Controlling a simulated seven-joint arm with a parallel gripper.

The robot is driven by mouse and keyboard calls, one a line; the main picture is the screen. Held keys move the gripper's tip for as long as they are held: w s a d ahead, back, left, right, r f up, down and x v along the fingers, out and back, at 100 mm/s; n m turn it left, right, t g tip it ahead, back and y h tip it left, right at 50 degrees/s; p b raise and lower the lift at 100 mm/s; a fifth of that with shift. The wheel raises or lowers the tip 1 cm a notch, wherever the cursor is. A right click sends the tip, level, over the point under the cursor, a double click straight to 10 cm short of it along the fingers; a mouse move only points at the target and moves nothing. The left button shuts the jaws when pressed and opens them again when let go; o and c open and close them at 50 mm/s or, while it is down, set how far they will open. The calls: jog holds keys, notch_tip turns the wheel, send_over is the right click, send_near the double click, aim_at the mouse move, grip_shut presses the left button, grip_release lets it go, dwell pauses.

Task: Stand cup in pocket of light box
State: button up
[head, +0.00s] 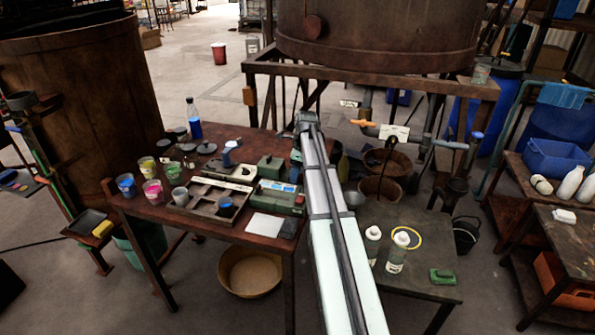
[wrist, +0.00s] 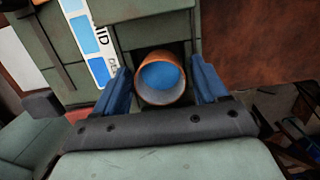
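The cup (wrist: 145,92), orange-brown with blue inside, is seen from above in the wrist view, its mouth facing the camera. It lies between the two blue fingers of my gripper (wrist: 161,86), one close on each side. I cannot tell whether the fingers touch it. The light box (wrist: 150,13) is grey-green, with a strip of blue shades on its left part. The cup is at a dark recess between its green walls; how deep it sits is hidden. In the head view my arm hides the gripper and cup; a green box (head: 279,197) shows just left of the arm.
The brown table (head: 150,208) holds several colored cups, a compartment tray (head: 205,208), a white sheet (head: 267,226) and a blue bottle (head: 194,120). White bottles (head: 397,254) stand on the dark table at right. A large vat (head: 380,35) rises behind.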

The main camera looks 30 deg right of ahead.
aim_at(302, 182)
jog(key=shift+o, duration=0.3)
jog(key=shift+r, duration=0.1)
notch_tip(302, 182, up, 12)
jog(key=s+d, duration=0.1)
jog(key=shift+s, duration=0.15)
